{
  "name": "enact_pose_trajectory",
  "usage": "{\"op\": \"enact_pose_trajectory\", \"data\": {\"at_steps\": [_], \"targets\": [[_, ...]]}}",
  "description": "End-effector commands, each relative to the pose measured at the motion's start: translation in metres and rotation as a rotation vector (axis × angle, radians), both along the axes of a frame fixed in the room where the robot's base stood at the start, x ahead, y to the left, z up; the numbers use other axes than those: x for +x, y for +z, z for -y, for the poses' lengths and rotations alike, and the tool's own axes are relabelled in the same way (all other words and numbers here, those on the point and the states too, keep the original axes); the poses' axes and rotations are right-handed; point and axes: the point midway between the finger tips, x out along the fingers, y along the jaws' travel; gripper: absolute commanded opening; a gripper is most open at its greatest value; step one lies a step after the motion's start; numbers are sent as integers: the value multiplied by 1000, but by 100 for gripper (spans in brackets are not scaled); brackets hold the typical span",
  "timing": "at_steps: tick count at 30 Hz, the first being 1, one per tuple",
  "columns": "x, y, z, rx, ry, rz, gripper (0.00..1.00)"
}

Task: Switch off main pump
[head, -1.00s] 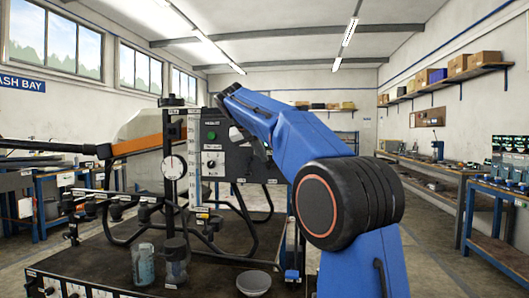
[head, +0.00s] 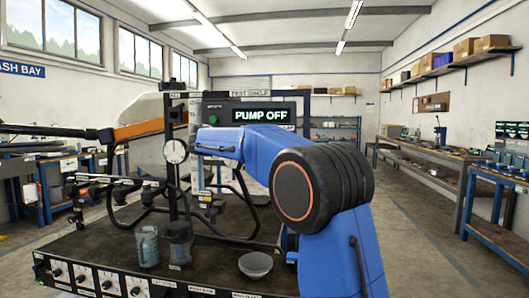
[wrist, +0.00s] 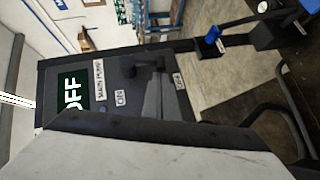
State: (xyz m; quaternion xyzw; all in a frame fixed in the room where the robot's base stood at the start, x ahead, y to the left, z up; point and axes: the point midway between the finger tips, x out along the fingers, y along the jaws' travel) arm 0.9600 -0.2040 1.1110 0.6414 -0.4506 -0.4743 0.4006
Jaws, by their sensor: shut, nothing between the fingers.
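The black control panel (head: 240,112) stands on the rig in the head view. Its lit display (head: 264,115) reads PUMP OFF, and a green button or lamp (head: 213,118) is at its left. In the wrist view the panel lies sideways, with part of the display (wrist: 72,92) reading OFF. A MAIN PUMP label (wrist: 99,80) sits beside a dark switch knob (wrist: 145,68), between ON and OFF labels. My gripper (wrist: 153,100) appears as a grey tapered shape close to the knob, shut and empty. Contact cannot be told. My arm hides part of the panel's lower area in the head view.
A gauge (head: 175,151) and upright post stand left of the panel. A clear jar (head: 147,246), a dark cup and a grey bowl (head: 256,264) stand on the dark rig top. An orange boom extends left. Floor is free at the right.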

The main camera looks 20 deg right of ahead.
Motion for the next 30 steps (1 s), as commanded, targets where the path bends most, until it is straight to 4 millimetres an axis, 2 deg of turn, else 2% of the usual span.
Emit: {"op": "enact_pose_trajectory", "data": {"at_steps": [3, 30], "targets": [[-2, -5, 2, -57, 0, -44, 0], [-5, -11, 8, -52, -1, -37, 0]]}}
